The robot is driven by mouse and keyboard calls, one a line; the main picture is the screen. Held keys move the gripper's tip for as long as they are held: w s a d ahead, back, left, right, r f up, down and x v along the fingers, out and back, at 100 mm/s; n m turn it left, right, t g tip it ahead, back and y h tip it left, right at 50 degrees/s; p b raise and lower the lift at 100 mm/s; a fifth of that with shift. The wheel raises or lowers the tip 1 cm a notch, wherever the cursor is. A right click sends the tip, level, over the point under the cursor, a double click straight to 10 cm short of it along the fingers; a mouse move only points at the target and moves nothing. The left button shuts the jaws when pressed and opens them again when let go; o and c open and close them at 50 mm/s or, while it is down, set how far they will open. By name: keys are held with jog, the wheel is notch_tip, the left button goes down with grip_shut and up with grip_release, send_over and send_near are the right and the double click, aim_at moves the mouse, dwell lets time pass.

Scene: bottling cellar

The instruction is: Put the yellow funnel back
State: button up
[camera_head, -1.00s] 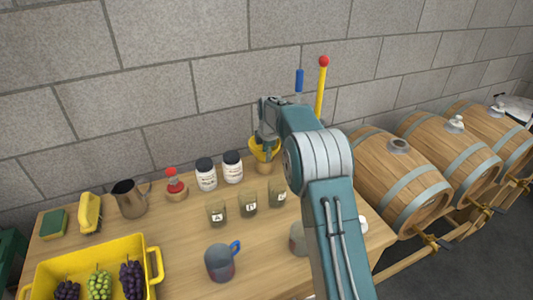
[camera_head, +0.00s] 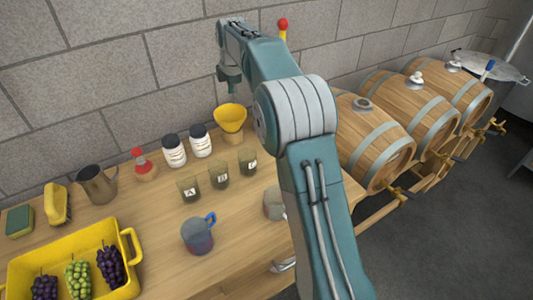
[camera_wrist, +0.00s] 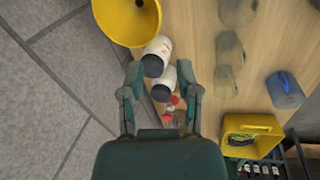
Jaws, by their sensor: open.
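The yellow funnel (camera_head: 230,118) sits wide end up on a small wooden holder (camera_head: 234,136) at the back right of the table. Its lower part is hidden inside the holder. My gripper (camera_head: 233,88) is above the funnel, apart from it, with nothing between its fingers. In the wrist view my gripper (camera_wrist: 160,80) has its fingers spread, and the funnel (camera_wrist: 127,18) lies at the top edge, beyond the fingertips.
Two white jars (camera_head: 174,152) and a red-topped bottle (camera_head: 141,162) stand left of the funnel. Several labelled glasses (camera_head: 220,177), a blue-handled mug (camera_head: 197,236) and a yellow crate (camera_head: 72,258) of grapes occupy the table. Barrels (camera_head: 372,140) stand at right.

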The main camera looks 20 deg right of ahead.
jog(key=s+a+r+m+t, duration=0.1)
jog(key=s+r+m, duration=0.35)
jog(key=s, duration=0.55)
jog(key=s+r+m+t, duration=0.1)
jog(key=s+r+m, duration=0.4)
jog(key=s, duration=0.5)
jog(key=s+f+m, duration=0.3)
jog(key=s+m, duration=0.1)
jog(key=s, duration=0.7)
jog(key=s+f+m+t, duration=0.1)
jog(key=s+f+m, duration=0.2)
jog(key=s, duration=0.8)
jog(key=shift+a+f+m, duration=0.2)
jog(key=shift+m, duration=0.65)
jog(key=shift+s, duration=0.15)
